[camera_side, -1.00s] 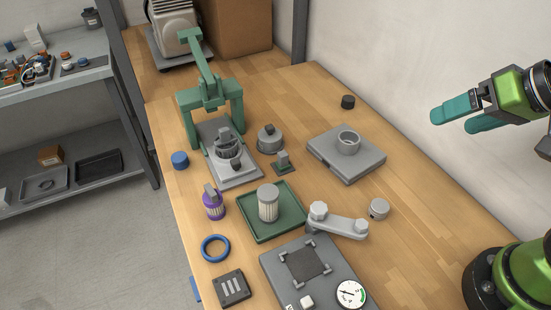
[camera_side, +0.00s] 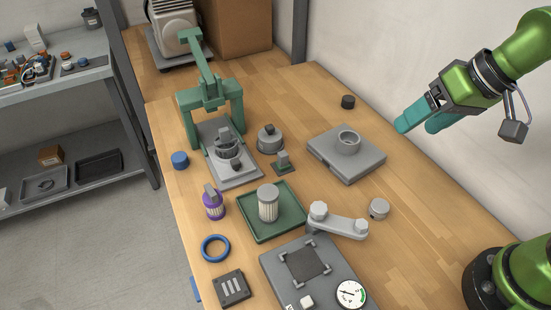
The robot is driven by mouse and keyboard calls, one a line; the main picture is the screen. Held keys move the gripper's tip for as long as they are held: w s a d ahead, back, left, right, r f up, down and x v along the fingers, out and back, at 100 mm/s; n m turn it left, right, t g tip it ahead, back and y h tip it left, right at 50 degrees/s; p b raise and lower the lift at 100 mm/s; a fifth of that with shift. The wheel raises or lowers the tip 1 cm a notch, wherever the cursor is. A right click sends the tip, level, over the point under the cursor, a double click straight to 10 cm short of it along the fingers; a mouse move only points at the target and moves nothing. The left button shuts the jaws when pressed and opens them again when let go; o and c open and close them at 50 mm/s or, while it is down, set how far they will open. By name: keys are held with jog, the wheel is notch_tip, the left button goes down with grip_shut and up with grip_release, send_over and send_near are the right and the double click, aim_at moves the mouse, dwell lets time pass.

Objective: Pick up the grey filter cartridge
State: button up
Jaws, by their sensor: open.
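The grey filter cartridge (camera_side: 268,204) is a short upright cylinder with a grey cap and pale ribbed sides. It stands in the green tray (camera_side: 249,233) near the middle of the table. My gripper (camera_side: 419,125), with two teal fingers, is open and empty. It is above the right side of the table, well to the right of the cartridge and apart from it. The fingers point left and down, and one partly overlaps the other in this view.
A grey block with a ring (camera_side: 347,143) lies between gripper and tray. A light grey lever arm (camera_side: 342,227) sits right of the tray, above a gauge panel (camera_side: 325,268). A purple cartridge (camera_side: 214,205) stands left of it. A green press (camera_side: 238,115) stands behind.

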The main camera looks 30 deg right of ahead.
jog(key=w+a+f+n+g, duration=0.1)
jog(key=w+a+n+g, duration=0.2)
jog(key=w+a, duration=0.5)
jog(key=n+g+h, duration=0.1)
jog(key=g+h, duration=0.1)
jog(key=h, duration=0.1)
send_over(268, 192)
notch_tip(268, 192, down, 2)
jog(key=f, duration=1.1)
jog(key=shift+w+f, duration=0.2)
jog(key=shift+f, duration=0.05)
jog(key=shift+s+f, duration=0.2)
jog(key=shift+f, duration=2.6)
jog(key=c, duration=1.2)
